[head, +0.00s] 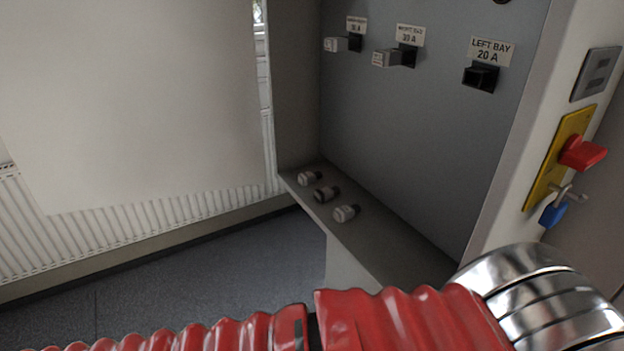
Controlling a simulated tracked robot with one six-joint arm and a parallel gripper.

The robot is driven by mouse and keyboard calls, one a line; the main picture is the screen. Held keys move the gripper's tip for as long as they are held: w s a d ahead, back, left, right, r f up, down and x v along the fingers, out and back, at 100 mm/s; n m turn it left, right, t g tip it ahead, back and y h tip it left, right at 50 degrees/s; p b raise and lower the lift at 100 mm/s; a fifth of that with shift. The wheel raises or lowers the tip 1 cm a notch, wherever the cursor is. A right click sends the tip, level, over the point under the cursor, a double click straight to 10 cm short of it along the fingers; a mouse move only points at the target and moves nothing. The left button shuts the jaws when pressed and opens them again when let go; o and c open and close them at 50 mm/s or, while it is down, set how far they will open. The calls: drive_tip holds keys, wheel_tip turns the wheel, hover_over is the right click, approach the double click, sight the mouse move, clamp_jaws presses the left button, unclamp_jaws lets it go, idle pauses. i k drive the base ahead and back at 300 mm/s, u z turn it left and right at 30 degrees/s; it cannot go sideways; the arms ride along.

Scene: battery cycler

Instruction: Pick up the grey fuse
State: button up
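Three small cylindrical fuses lie in a slanting row on a grey shelf (385,245). The rear one (308,178) is pale with a dark reddish end. The middle one (325,193) is darker and brownish. The front one (346,213) is pale grey-white. I cannot tell for certain which of them is the grey fuse. My gripper is not in view. Only my red ribbed arm cover and a shiny metal joint show along the bottom, in front of the shelf's near end.
Above the shelf, a panel has an empty black socket (481,78) labelled "LEFT BAY 20 A" and two sockets holding pale carriers (388,58) (337,44). At right are a red switch (582,153) and a blue padlock (553,213). Open floor (220,280) lies left.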

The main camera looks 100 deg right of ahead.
sight(307, 178)
drive_tip(key=u, duration=0.05)
drive_tip(key=k, duration=0.45)
drive_tip(key=z, duration=0.9)
